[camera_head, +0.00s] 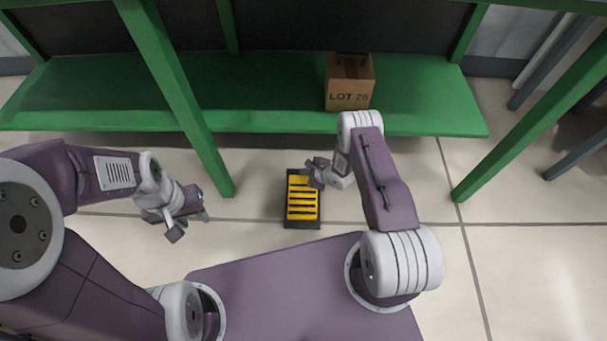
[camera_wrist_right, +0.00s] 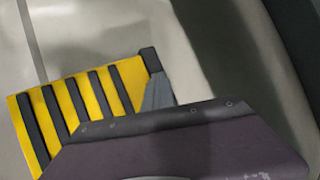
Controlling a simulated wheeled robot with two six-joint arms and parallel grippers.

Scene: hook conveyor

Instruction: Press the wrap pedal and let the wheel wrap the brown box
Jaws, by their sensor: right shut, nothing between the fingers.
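The wrap pedal (camera_head: 302,205) is a dark block with a yellow and black striped top on the floor in front of the green frame. My right gripper (camera_head: 314,172) is shut and empty at the pedal's far right end. In the right wrist view the striped pedal (camera_wrist_right: 75,112) lies beside the shut fingertips (camera_wrist_right: 155,80); I cannot tell whether they touch it. The brown box (camera_head: 349,85), marked LOT 26, stands upright on the green shelf. My left gripper (camera_head: 192,228) is open and empty, left of the pedal above the floor. No wheel is clearly visible.
The green shelf (camera_head: 250,90) runs across the back, with green posts (camera_head: 175,95) slanting down at left and right (camera_head: 530,120). Tiled floor is clear between my left gripper and the pedal, and at the right (camera_head: 530,260).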

